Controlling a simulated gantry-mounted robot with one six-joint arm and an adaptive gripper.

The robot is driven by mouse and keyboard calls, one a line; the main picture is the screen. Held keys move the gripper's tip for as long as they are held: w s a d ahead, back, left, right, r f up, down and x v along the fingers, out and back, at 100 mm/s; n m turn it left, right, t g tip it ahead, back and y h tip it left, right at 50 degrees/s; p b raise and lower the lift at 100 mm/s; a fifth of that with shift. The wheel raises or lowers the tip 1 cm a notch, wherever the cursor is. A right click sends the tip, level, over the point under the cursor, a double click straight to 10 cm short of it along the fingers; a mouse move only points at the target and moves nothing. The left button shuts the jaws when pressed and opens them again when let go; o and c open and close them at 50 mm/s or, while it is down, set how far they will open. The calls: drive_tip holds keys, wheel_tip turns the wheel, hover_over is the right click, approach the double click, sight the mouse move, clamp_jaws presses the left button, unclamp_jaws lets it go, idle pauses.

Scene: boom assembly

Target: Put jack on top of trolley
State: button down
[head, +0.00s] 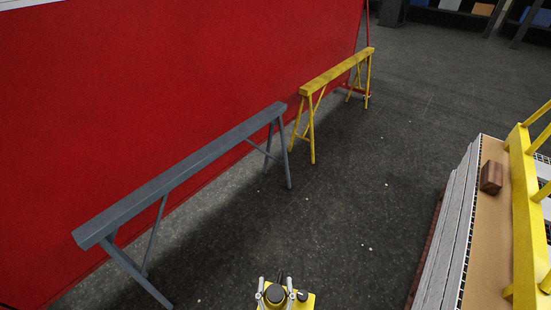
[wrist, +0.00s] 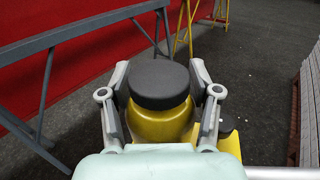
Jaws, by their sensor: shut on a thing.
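The jack (head: 275,295) is a yellow bottle shape with a wide black cap and a yellow base, seen at the bottom edge of the head view. It also shows in the middle of the wrist view (wrist: 160,118), upright in that picture. My gripper (wrist: 158,85) has one grey finger on each side of the jack's body and is shut on it. In the head view, my gripper (head: 276,288) shows only in part at the bottom edge. The jack's underside is hidden. I cannot make out a trolley in either view.
A grey sawhorse (head: 190,165) stands at left and a yellow sawhorse (head: 337,72) behind it, both along a red wall (head: 150,80). At right, a stack of panels (head: 452,225) bears a brown block (head: 491,177) and a yellow frame (head: 524,200). Dark floor between is clear.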

wheel_tip(320, 180, up, 42)
drive_tip(key=p, duration=3.9)
drive_tip(key=shift+w+f, duration=0.1)
